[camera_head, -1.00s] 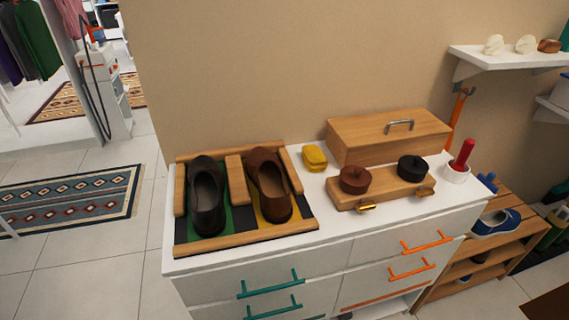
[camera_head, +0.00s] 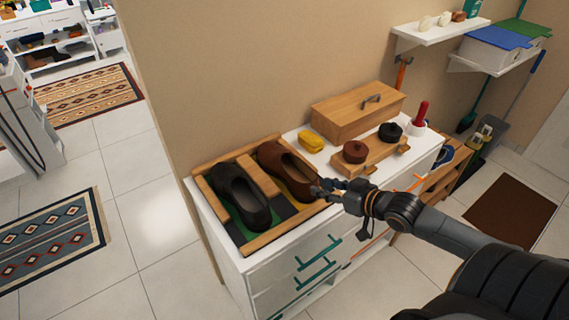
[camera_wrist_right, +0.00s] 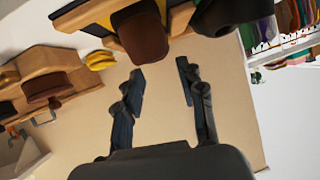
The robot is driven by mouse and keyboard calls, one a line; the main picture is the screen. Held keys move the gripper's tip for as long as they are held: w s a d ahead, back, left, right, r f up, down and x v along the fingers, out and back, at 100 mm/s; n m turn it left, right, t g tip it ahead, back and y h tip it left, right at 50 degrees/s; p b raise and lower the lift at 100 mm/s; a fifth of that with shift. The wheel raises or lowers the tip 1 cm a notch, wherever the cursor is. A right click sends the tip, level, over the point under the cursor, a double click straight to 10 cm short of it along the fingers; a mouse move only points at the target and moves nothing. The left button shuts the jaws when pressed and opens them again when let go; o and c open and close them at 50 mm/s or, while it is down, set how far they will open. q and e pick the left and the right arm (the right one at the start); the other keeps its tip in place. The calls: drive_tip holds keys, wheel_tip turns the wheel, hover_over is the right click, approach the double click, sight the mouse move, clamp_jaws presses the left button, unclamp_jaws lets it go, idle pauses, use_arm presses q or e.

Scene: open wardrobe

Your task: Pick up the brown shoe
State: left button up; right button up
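The brown shoe (camera_head: 284,168) lies in the right bay of a wooden tray (camera_head: 262,237) on the white dresser, on a yellow patch. A black shoe (camera_head: 242,196) lies in the left bay on green. My right gripper (camera_head: 322,187) is at the near end of the brown shoe, beside the tray's right edge; contact cannot be told. In the right wrist view its two fingers (camera_wrist_right: 160,80) are apart with nothing between them, and the brown shoe (camera_wrist_right: 142,35) shows just beyond the fingertips. My left gripper is not in view.
Wall shelves (camera_head: 440,33) are at upper right. Floor at left is open.

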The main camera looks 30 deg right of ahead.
drive_tip(key=r, duration=0.1)
approach(291, 172)
drive_tip(key=w, duration=0.1)
drive_tip(key=w+f, duration=0.1)
drive_tip(key=w, duration=0.1)
drive_tip(key=shift+w+a+f+t, duration=0.1)
drive_tip(key=shift+w+f+t, duration=0.2)
drive_tip(key=shift+w+a+f, duration=0.15)
drive_tip(key=shift+w+f, duration=0.15)
drive_tip(key=shift+w, duration=0.25)
drive_tip(key=shift+w+a+f+p, duration=0.15)
drive_tip(key=shift+w+a+p, duration=0.05)
drive_tip(key=shift+w+p, duration=0.15)
drive_tip(key=x, duration=0.4)
drive_tip(key=shift+w+a+f+p, duration=0.1)
drive_tip(key=shift+a+f+p, duration=0.05)
drive_tip(key=shift+f+p, duration=0.3)
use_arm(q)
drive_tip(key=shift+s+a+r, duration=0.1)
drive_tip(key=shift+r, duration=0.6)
use_arm(e)
drive_tip(key=shift+r, duration=0.1)
clamp_jaws()
